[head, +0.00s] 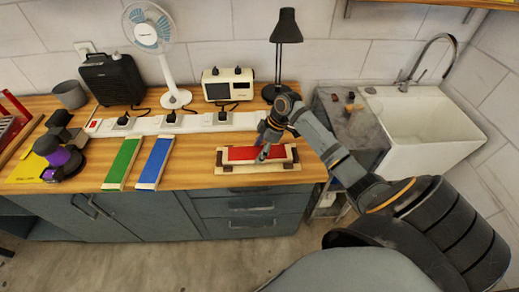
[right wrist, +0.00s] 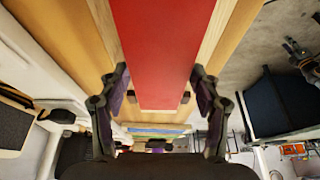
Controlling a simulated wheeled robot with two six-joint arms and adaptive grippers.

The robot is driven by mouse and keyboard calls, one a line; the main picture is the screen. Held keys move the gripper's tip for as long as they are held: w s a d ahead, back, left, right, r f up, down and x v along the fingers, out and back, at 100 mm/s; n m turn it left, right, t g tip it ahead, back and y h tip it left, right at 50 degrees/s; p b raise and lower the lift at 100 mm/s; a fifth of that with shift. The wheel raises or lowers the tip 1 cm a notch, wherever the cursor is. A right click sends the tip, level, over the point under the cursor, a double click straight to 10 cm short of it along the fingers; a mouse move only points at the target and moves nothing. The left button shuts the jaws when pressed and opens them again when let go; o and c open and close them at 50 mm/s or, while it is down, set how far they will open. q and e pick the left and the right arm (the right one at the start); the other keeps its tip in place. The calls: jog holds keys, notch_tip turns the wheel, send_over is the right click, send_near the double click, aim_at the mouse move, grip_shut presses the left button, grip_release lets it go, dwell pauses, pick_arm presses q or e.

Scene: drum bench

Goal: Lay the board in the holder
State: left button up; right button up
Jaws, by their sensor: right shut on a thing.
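The red board (head: 243,154) is at the wooden holder (head: 232,170) near the bench's front edge. It lies roughly level between the holder's dark end posts; I cannot tell whether it touches the bottom. My right gripper (head: 264,150) is above the holder, shut on the red board across its width. In the right wrist view the red board (right wrist: 165,45) runs between the two fingers (right wrist: 158,88). The fingers hide part of the board in the head view. My left gripper is not in view.
A green board (head: 123,162) and a blue board (head: 155,161) lie left of the holder. A white power strip (head: 150,125) runs behind them. A lamp (head: 285,35), a fan (head: 155,50) and a white appliance (head: 228,84) stand behind. The sink (head: 425,130) is right.

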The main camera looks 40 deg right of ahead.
jog(key=shift+f, duration=0.6)
jog(key=o, duration=1.4)
jog(key=shift+r, duration=0.1)
jog(key=v, duration=1.2)
